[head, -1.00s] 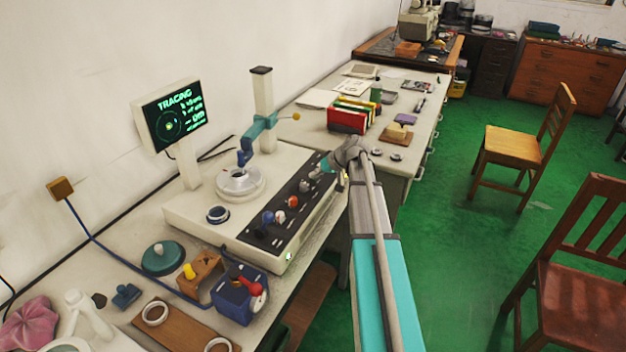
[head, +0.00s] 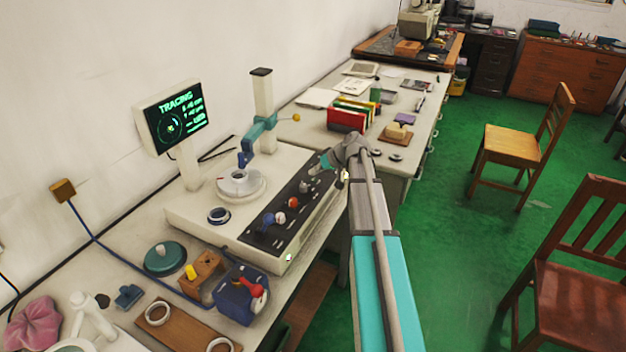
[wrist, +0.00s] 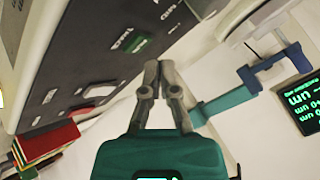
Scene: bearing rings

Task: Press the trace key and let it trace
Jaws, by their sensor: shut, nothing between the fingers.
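The measuring machine (head: 190,215) stands on the bench with a dark control panel (head: 275,232) along its front. In the wrist view a green key (wrist: 137,44) sits on that panel, which I take to be the trace key. My gripper (wrist: 158,68) is shut and empty, its fingertips close to the key; I cannot tell whether they touch the panel. It also shows over the panel's far end in the head view (head: 314,170). A ring (head: 238,175) sits on the round table under the blue probe arm (head: 247,155). The screen (head: 173,116) reads TRACING with a green round plot.
A dark-rimmed ring (head: 218,215) lies on the machine's top. Knobs (head: 280,217) stand on the panel. Colourful binders (head: 350,115) stand beyond my gripper.

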